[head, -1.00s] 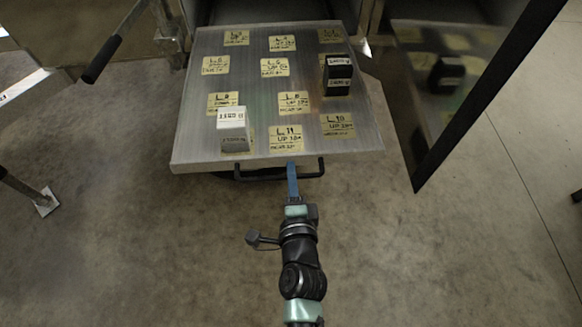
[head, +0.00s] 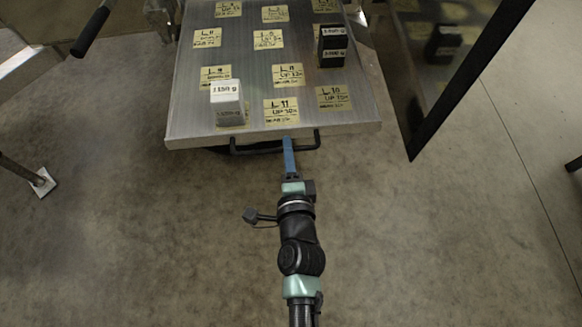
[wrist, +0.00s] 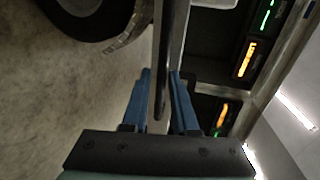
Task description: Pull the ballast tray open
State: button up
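The ballast tray (head: 190,95) is a flat metal slab with yellow labels, reaching out from the trailer. Its dark bar handle (head: 250,150) runs along under the front edge. My gripper (head: 288,140) reaches the right part of this handle from the front. In the wrist view its two blue fingers (wrist: 160,85) stand apart, one on each side of the dark handle bar (wrist: 161,90). Gaps seem to show beside the bar, so the fingers do not look clamped. The exact contact at the fingertips is hard to see.
A white-topped weight (head: 227,103) stands front left on the tray and a black weight (head: 332,46) further back right. A dark-edged panel (head: 440,110) hangs at right. A lever (head: 92,28) juts in at upper left. The concrete floor (head: 130,240) before the tray is clear.

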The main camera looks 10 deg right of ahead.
jog(key=p+v, duration=0.1)
jog(key=v, duration=1.1)
jog(key=shift+s, duration=0.35)
